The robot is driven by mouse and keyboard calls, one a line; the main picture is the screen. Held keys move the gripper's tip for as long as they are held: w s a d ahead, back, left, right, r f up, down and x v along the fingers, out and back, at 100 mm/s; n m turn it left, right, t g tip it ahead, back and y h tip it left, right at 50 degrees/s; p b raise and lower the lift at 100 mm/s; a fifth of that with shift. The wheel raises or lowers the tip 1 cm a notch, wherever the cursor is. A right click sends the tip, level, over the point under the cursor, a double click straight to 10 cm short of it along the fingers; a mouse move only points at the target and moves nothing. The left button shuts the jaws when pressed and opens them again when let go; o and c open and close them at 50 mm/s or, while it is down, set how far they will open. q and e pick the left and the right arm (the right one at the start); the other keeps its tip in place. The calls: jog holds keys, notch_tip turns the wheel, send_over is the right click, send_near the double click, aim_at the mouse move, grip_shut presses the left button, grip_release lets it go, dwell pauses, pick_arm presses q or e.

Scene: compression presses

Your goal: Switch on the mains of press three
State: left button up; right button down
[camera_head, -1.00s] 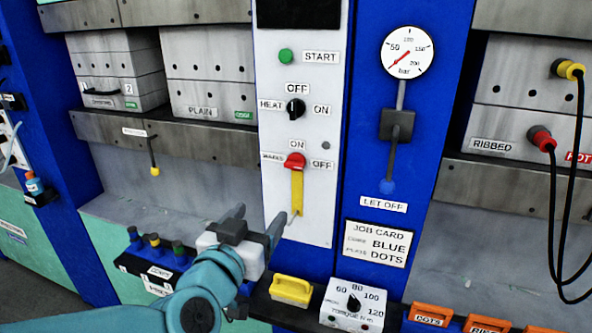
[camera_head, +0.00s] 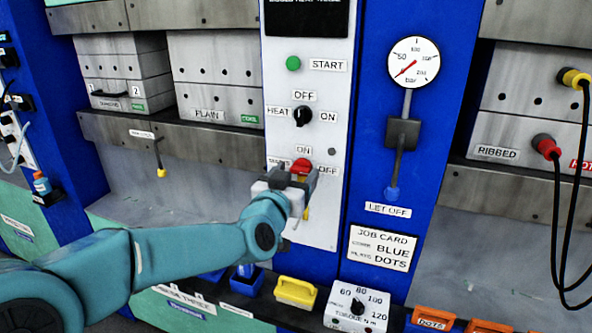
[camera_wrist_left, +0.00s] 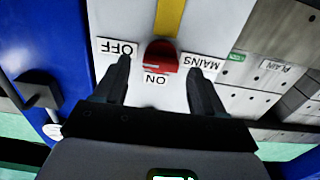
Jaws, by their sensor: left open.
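The mains switch is a red knob (camera_head: 301,166) on the white control panel (camera_head: 319,215). It also shows in the left wrist view (camera_wrist_left: 160,57), where the picture is upside down. A yellow strip (camera_wrist_left: 170,16) runs down the panel from the knob. Labels read ON above the knob, OFF to its right and MAINS to its left. My left gripper (camera_head: 292,182) is open in front of the knob. In the wrist view its fingers (camera_wrist_left: 160,70) stand either side of the knob, with no clear contact. The knob's exact pointing is hard to tell. My right gripper is not in view.
Above are the HEAT knob (camera_head: 302,116) and green START button (camera_head: 293,63). The LET OFF lever (camera_head: 402,140) and gauge (camera_head: 413,62) are to the right. A ledge below holds a yellow block (camera_head: 295,292) and a torque dial box (camera_head: 356,306).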

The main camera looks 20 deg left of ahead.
pick_arm(q)
jog(key=shift+w, duration=0.45)
jog(key=c, duration=1.1)
jog(key=shift+o, duration=0.2)
